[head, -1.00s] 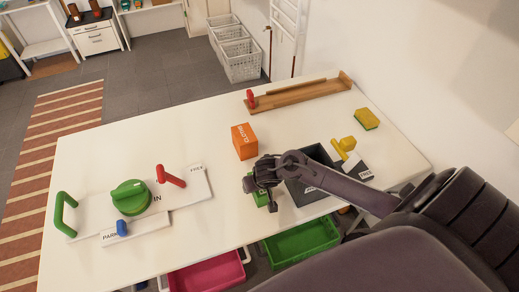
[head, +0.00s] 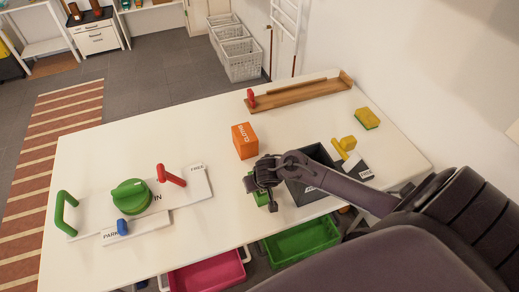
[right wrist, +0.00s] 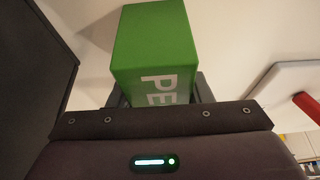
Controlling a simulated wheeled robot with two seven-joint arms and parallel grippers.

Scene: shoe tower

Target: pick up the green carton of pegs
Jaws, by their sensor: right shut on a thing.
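The green carton of pegs (right wrist: 155,45) fills the upper middle of the right wrist view, with white letters "PE" on its face. In the head view only a small part of the green carton (head: 261,198) shows, mostly hidden behind my right gripper (head: 267,190). My right gripper is shut on the carton, beside the dark open box. I cannot tell whether the carton touches the table. My left gripper is not in view.
A dark grey box (head: 310,192) stands close right of my right gripper. An orange carton marked "CLOTHS" (head: 245,141) stands behind it. A white board with a green knob (head: 130,197) and red lever lies left. The table between is clear.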

